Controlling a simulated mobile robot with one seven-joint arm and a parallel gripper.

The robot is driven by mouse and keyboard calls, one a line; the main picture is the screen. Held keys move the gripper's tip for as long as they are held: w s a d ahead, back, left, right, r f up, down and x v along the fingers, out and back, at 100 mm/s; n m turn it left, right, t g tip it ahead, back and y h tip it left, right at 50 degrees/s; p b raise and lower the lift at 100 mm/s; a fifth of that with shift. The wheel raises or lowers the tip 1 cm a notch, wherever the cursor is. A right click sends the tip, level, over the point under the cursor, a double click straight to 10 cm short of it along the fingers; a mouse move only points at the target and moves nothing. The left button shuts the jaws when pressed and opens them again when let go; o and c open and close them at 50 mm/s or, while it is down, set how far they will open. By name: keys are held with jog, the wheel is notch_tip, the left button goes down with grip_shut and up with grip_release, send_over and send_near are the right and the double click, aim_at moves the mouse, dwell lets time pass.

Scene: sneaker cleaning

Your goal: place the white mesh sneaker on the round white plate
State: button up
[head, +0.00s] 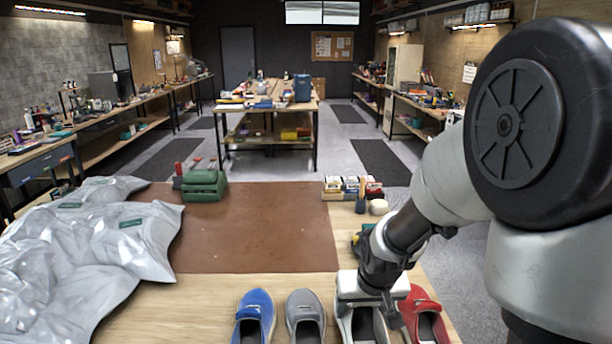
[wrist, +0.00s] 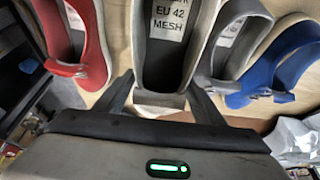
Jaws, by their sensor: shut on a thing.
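The white mesh sneaker (head: 366,326) stands at the front edge of the table in the head view, partly hidden by my gripper (head: 367,306). In the wrist view the sneaker (wrist: 160,101) shows an insole label reading "EU 42 MESH". My gripper (wrist: 160,95) is shut on its end, one finger on each side. Whether the sneaker is clear of the tabletop cannot be told. No round white plate can be made out in either view.
A grey shoe (head: 305,316) and a blue shoe (head: 254,317) stand to the left, a red shoe (head: 426,318) close on the right. Silvery bags (head: 75,265) cover the table's left. A brown mat (head: 255,228) has clear room.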

aim_at(370, 324)
jog(key=shift+s+f+p, duration=0.25)
jog(key=shift+s+p, duration=0.15)
jog(key=shift+s, duration=0.15)
jog(key=shift+s+f+p, duration=0.25)
jog(key=shift+s+p, duration=0.15)
jog(key=shift+s, duration=0.15)
jog(key=shift+s+d+f, duration=0.1)
jog(key=shift+s+f, duration=0.05)
jog(key=shift+f, duration=0.2)
jog(key=w+d+r, duration=0.2)
jog(key=w+r+b, duration=0.1)
jog(key=w+r, duration=0.1)
jog(key=shift+w+d+r, duration=0.1)
jog(key=shift+d, duration=0.3)
notch_tip(370, 324, down, 10)
jog(key=shift+w+d+r+b, duration=0.1)
jog(key=shift+r+b, duration=0.15)
jog(key=shift+b, duration=0.6)
jog(key=shift+f, duration=0.15)
jog(key=o, duration=1.4)
